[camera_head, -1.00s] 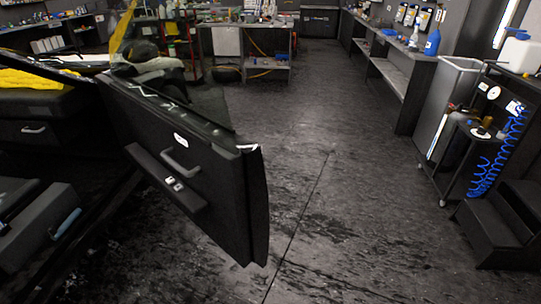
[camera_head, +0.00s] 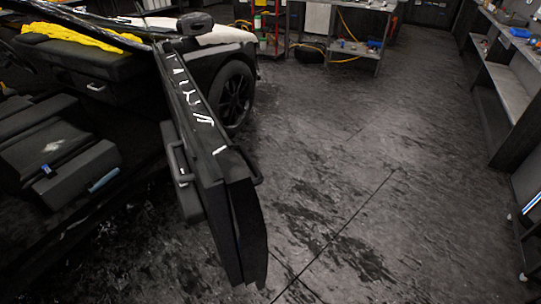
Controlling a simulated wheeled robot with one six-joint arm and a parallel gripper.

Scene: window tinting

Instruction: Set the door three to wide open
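A black car door (camera_head: 212,175) stands swung out from the car body at the left of the head view. I see it nearly edge-on, with its inner handle and armrest (camera_head: 180,170) on the left side and an outer handle (camera_head: 248,166) on the right. The door is clearly open, but I cannot tell whether it is at its full swing. No label shows which door is number three. My gripper is not in view.
The car's dark seats (camera_head: 60,150) and a yellow cloth (camera_head: 85,36) are at the left. A front wheel (camera_head: 234,95) shows behind the door. A workbench (camera_head: 350,40) stands at the back and shelves (camera_head: 505,75) at the right. The floor (camera_head: 350,190) right of the door is clear.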

